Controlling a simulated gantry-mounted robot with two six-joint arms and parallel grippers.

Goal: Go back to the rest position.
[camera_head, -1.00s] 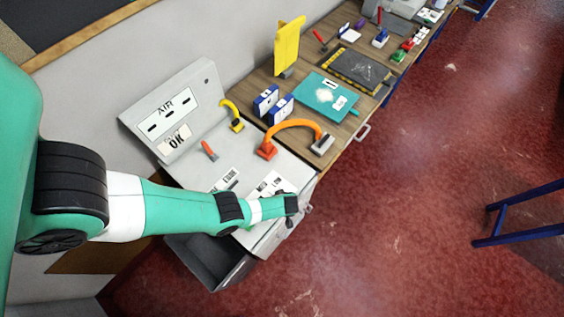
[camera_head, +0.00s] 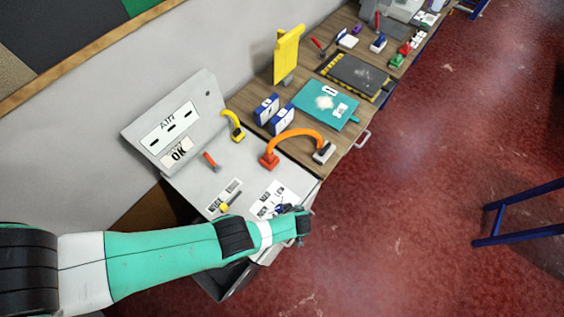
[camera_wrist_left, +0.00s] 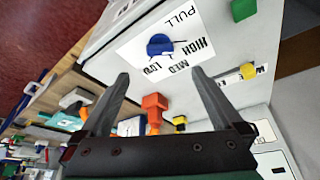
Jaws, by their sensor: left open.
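My left arm comes in from the lower left in the head view. Its gripper (camera_head: 304,214) is over the front right corner of the grey panel (camera_head: 200,180). In the left wrist view the two fingers of this gripper (camera_wrist_left: 160,76) are spread apart with nothing held between them. Past the fingertips is a blue knob (camera_wrist_left: 160,44) on a white label reading HIGH, MED, LOW. The knob stands apart from the fingers. My right gripper shows in neither view.
A tall yellow plate (camera_head: 288,55) stands farther back. A blue frame (camera_head: 515,210) is at right, with open red floor between.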

